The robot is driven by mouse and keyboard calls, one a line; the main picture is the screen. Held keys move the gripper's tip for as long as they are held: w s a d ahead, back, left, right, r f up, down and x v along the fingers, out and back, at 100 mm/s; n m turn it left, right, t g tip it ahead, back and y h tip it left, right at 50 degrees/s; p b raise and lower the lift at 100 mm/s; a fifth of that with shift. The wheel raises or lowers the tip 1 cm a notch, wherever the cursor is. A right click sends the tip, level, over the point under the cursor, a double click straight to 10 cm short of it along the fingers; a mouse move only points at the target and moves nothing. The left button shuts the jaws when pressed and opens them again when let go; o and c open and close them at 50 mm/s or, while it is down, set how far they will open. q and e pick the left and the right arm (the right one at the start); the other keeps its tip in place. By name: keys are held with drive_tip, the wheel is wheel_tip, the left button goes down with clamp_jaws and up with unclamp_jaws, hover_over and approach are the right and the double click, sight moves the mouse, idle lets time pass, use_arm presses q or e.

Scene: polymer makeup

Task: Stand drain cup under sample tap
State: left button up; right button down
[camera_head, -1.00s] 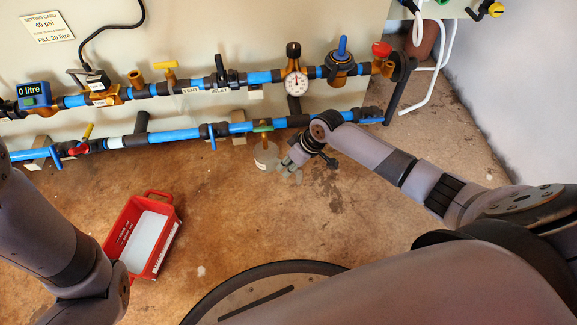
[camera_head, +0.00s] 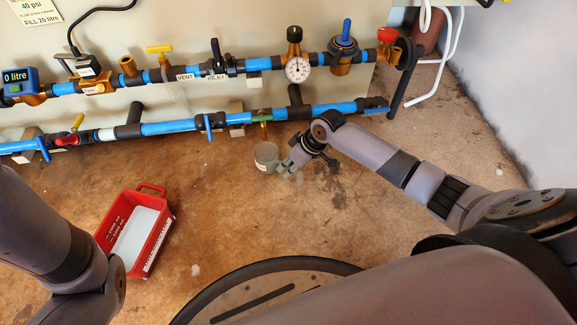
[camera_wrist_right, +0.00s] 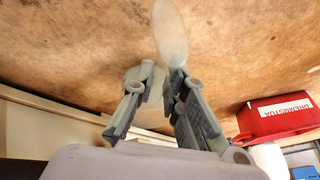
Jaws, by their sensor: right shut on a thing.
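The drain cup (camera_head: 266,154) is a small grey, see-through cup with a pale label. In the head view it shows just below the sample tap (camera_head: 263,119), a brass tap with a green handle on the lower blue pipe. My right gripper (camera_head: 288,169) is shut on the cup from its right side. In the right wrist view the two fingers (camera_wrist_right: 155,95) show with a pale grey form between and beyond them; the cup's outline is hard to make out there. I cannot tell whether its base touches the floor. My left gripper is out of view.
A red crate (camera_head: 163,238) with a white inside stands on the brown floor at left, also in the right wrist view (camera_wrist_right: 282,127). Two blue pipe runs with valves and a gauge (camera_head: 297,69) line the panel. Floor between crate and cup is clear.

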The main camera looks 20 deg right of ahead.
drive_tip(key=shift+f, duration=0.55)
drive_tip(key=c, duration=1.5)
unclamp_jaws()
drive_tip(key=shift+c, duration=0.2)
drive_tip(key=shift+r, duration=0.1)
